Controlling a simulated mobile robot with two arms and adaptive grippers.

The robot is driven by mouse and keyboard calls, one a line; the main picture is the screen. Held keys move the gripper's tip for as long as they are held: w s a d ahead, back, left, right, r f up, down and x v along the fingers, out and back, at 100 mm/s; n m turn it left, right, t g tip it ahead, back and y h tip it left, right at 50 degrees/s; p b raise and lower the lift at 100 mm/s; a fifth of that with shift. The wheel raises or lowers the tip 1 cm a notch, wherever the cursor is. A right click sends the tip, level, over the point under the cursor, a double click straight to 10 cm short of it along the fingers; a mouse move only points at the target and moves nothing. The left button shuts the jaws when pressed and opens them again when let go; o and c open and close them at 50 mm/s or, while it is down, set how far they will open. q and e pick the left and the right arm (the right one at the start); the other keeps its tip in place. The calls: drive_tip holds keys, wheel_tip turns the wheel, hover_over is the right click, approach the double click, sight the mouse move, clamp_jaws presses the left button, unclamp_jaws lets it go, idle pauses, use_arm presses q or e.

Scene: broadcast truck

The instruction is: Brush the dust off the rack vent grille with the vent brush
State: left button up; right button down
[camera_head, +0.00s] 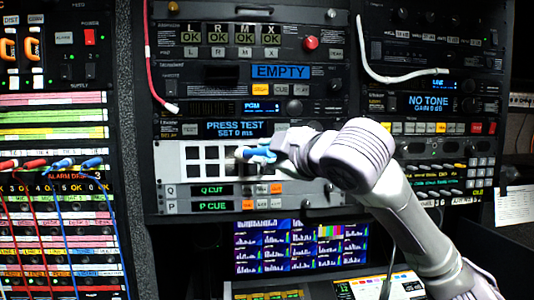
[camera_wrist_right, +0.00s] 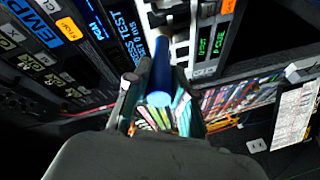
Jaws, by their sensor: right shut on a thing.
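The vent grille (camera_head: 170,160) is a white rack panel with rows of dark square openings, left of centre in the head view. Part of its white, slotted face shows near the top of the right wrist view (camera_wrist_right: 181,48). My right gripper (camera_head: 274,150) is shut on the blue handle of the vent brush (camera_head: 256,154). The handle shows clearly in the right wrist view (camera_wrist_right: 160,84). The brush points left at the right part of the grille; its grey head is small, and I cannot tell whether it touches. My arm hides the panel's right end. My left gripper is not in view.
A "PRESS TEST" unit (camera_head: 235,129) sits directly above the grille, and a Q CUE/P CUE panel (camera_head: 212,198) below. A red cable (camera_head: 150,65) and a white cable (camera_head: 390,76) hang over the racks. Patch cords (camera_head: 55,164) cross the left rack.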

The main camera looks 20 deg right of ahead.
drive_tip(key=shift+s+a, duration=0.25)
drive_tip(key=shift+s, duration=0.6)
drive_tip(key=shift+s+a, duration=0.25)
drive_tip(key=shift+s, duration=0.6)
drive_tip(key=shift+s+a, duration=0.25)
drive_tip(key=shift+s, duration=0.6)
drive_tip(key=s, duration=0.3)
drive_tip(key=shift+a, duration=0.4)
drive_tip(key=shift+w, duration=0.15)
